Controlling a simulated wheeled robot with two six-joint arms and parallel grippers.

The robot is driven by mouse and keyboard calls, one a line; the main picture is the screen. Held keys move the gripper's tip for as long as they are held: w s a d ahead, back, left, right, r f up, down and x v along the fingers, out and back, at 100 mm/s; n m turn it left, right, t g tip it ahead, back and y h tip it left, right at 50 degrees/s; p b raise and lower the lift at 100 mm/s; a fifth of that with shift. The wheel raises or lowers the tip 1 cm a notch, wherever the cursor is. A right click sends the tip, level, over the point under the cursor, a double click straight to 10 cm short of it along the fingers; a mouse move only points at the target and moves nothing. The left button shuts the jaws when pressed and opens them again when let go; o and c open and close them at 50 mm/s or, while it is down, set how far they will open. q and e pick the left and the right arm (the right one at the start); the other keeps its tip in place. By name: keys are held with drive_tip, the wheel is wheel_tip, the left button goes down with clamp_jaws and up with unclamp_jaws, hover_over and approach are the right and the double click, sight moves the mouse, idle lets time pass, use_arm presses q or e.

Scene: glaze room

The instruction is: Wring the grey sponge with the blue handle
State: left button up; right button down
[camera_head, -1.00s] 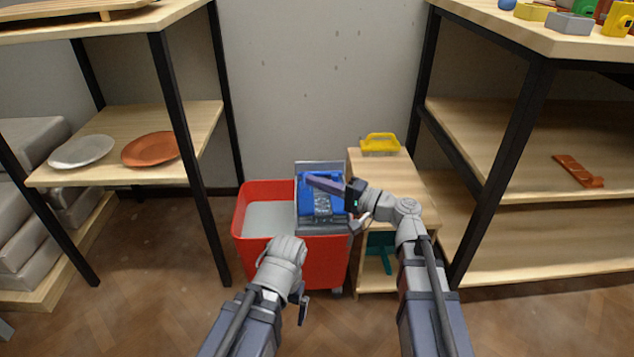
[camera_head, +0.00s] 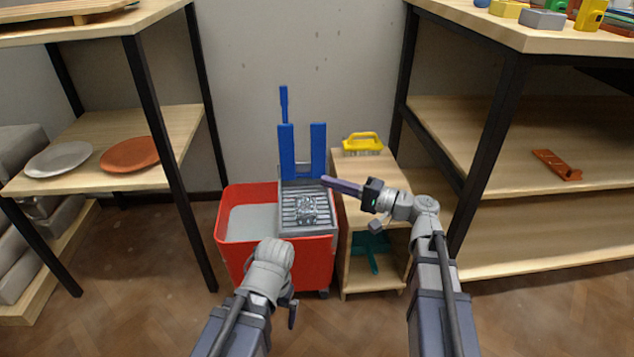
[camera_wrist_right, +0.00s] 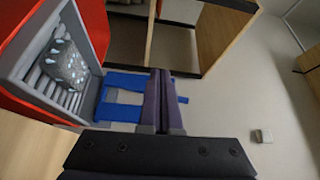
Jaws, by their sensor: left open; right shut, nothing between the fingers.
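The grey sponge (camera_head: 306,209) lies on the slatted bed of the grey wringer (camera_head: 332,226), with pale wet drops on it. It also shows in the right wrist view (camera_wrist_right: 66,60). The blue handle (camera_head: 284,104) stands upright behind the wringer, joined to a two-pronged blue press (camera_head: 287,150) that is raised off the sponge. My right gripper (camera_head: 325,181) is shut and empty, its tips just right of the press and above the wringer's right edge. My left gripper (camera_head: 292,314) is low in front of the bucket, open and mostly hidden by its own wrist.
The wringer sits on a red bucket (camera_head: 228,238) holding greyish water (camera_head: 250,222). A small wooden stand (camera_head: 352,212) with a yellow-handled brush (camera_head: 362,144) is close on the right. Shelves stand on both sides; the left one holds two plates (camera_head: 130,154).

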drive_tip(key=shift+s+d+f, duration=0.15)
drive_tip(key=shift+d+f, duration=0.2)
drive_tip(key=shift+d, duration=0.3)
drive_tip(key=s+a+f+n+g+h+p, duration=0.3)
drive_tip(key=s+a+n+g+h+p, duration=0.3)
drive_tip(key=s+a+p, duration=0.4)
drive_tip(key=s+d+n+g+h+p, duration=0.2)
drive_tip(key=s+g+h+p, duration=0.2)
drive_tip(key=s+h+p, duration=0.45)
wheel_tip(320, 180, up, 40)
drive_tip(key=s+d+n+h+p, duration=0.1)
drive_tip(key=d+h+p, duration=0.1)
drive_tip(key=p, duration=3.9)
drive_tip(key=shift+s+d+r+t+h, duration=0.2)
drive_tip(key=shift+s+d+t+h, duration=0.1)
drive_tip(key=shift+s+h, duration=0.1)
